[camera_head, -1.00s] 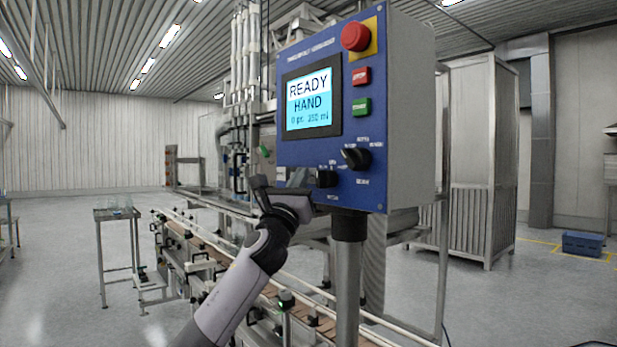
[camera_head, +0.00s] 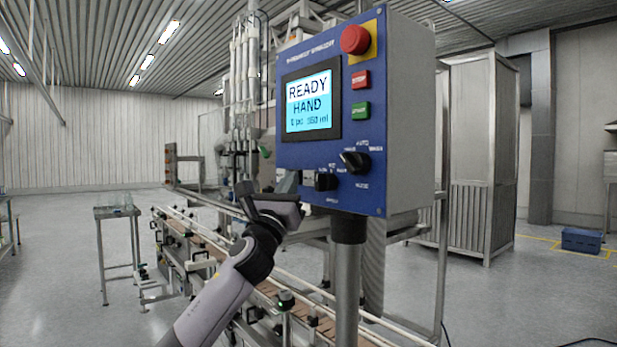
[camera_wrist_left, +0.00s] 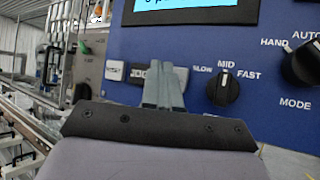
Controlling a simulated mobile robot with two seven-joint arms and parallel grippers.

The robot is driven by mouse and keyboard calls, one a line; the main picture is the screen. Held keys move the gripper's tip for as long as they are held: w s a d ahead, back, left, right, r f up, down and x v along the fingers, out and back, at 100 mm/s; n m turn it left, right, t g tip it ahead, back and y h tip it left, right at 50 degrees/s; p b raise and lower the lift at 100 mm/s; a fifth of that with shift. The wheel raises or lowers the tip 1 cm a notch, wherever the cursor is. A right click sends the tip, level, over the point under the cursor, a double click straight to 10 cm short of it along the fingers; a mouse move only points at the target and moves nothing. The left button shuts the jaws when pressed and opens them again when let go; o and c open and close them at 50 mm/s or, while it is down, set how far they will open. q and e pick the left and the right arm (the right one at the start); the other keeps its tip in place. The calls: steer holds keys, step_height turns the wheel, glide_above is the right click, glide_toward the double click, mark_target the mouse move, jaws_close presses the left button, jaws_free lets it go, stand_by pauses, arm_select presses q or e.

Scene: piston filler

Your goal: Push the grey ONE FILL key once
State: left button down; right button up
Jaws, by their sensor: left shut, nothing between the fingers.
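The blue control panel (camera_head: 300,150) fills the middle of the head view. Its screen (camera_head: 309,101) reads READY and HAND. My left gripper (camera_wrist_left: 164,78) is shut and empty, its fingers pointing at the lower left of the panel. In the left wrist view the fingers cover part of a dark-framed key (camera_wrist_left: 140,73) with light lettering, probably ONE FILL; its full label is hidden. I cannot tell whether the fingertips touch it. In the head view my gripper is in front of the panel's lower left corner. My right gripper is out of view.
A pale key (camera_wrist_left: 115,70) sits just left of the fingers. The speed knob (camera_wrist_left: 223,87) is to their right, with the mode knob (camera_wrist_left: 302,63) farther right. The red emergency button (camera_head: 355,38) is at the top. A conveyor (camera_head: 205,240) runs below.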

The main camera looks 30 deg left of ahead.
arm_select(q)
steer(key=s, duration=0.1)
steer(key=s+a+p, duration=0.1)
steer(key=s, duration=0.1)
steer(key=shift+s+a, duration=0.25)
steer(key=shift+s, duration=0.15)
stand_by(0.6)
